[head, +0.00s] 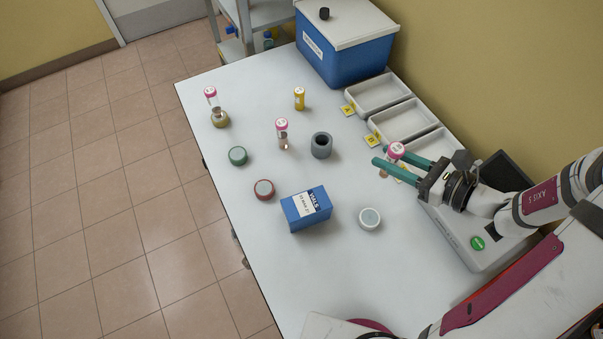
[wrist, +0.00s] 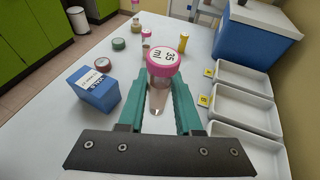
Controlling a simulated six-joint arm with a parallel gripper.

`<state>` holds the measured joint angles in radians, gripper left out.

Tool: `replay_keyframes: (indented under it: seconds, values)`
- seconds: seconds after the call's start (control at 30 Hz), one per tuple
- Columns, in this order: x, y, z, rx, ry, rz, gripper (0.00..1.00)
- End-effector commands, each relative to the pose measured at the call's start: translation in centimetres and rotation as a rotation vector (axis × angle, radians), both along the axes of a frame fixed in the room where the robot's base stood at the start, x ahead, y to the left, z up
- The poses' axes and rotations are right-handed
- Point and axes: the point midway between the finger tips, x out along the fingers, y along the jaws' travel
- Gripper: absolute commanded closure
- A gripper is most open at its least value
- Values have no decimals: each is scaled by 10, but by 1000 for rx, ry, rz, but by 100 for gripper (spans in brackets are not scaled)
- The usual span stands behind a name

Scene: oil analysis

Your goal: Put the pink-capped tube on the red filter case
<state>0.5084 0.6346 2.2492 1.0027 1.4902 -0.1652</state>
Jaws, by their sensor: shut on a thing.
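My gripper (head: 383,162) is shut on a pink-capped tube (head: 396,149), above the table near the white trays. In the wrist view the tube's pink cap (wrist: 163,60) and clear tapered body (wrist: 158,98) stand roughly upright between the teal fingers (wrist: 160,90). The red filter case (head: 264,190) lies on the table left of the blue box, well apart from my gripper; its top is bare. It also shows in the wrist view (wrist: 103,63). Two other pink-capped tubes stand at the far side: one on the table (head: 282,134), one in a tan holder (head: 211,98).
A blue box (head: 308,212) stands between my gripper and the red case. A green case (head: 238,155), white case (head: 370,218), grey ring holder (head: 321,145) and yellow tube (head: 299,98) stand around. White trays (head: 407,118) and a blue bin (head: 350,58) line the wall.

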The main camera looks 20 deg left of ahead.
Motion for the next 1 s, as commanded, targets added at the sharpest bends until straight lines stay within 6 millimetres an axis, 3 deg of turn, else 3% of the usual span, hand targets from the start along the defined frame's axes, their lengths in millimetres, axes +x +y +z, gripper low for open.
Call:
replay_keyframes:
  seconds: [0.23,0.3,0.43,0.8,0.93,1.0]
  values:
    - [-15,98,15,3,-6,432,100]
    - [-23,120,18,-2,-2,536,100]
    - [-34,145,18,-10,6,638,100]
    - [-60,243,-42,-9,9,648,100]
    - [-62,254,-55,-11,9,645,100]
    - [-63,255,-70,-11,10,643,100]
